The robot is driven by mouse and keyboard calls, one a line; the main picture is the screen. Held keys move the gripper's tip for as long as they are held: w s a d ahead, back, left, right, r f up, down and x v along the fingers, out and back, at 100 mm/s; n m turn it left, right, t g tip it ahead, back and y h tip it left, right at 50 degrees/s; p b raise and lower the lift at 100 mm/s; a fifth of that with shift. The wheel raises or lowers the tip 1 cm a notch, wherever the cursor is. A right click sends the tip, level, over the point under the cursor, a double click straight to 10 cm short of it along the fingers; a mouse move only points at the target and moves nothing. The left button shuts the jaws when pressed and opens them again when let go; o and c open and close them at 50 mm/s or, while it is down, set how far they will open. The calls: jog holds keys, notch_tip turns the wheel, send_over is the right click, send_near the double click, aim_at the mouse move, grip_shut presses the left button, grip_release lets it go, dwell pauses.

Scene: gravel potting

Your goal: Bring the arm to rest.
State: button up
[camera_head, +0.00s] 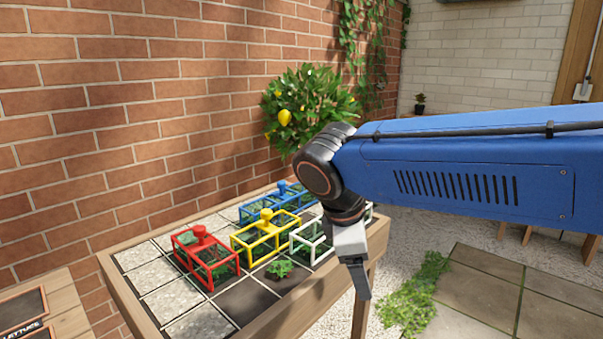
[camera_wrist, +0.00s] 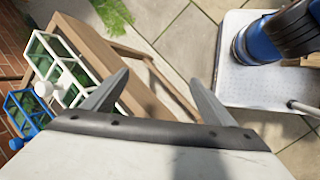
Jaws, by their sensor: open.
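My blue arm reaches in from the right in the head view, with my gripper (camera_head: 358,278) pointing down at the right edge of the raised planter. In the wrist view my gripper (camera_wrist: 155,88) has its two fingers spread wide with nothing between them. Below and between the fingers are the planter's wooden edge and the paving. A white frame cover (camera_head: 311,241) stands on the planter just left of my gripper, partly hidden by it. It also shows in the wrist view (camera_wrist: 62,62), left of the fingers and apart from them.
The planter (camera_head: 130,289) also carries a red frame (camera_head: 206,261), a yellow frame (camera_head: 264,236) and a blue frame (camera_head: 283,203). A lemon bush (camera_head: 300,105) stands behind it by the brick wall. Paving (camera_head: 470,290) lies open on the right.

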jog(key=s+d+f+m+t+y, duration=0.1)
jog(key=s+d+f+m, duration=0.4)
jog(key=d+m, duration=0.3)
jog(key=s+d+f+m+y, duration=0.2)
jog(key=s+d+f+m, duration=0.3)
jog(key=s+d+m, duration=0.2)
jog(key=shift+d+f+m+t+y, duration=0.35)
jog(key=shift+d+m, duration=0.45)
jog(key=shift+d, duration=0.35)
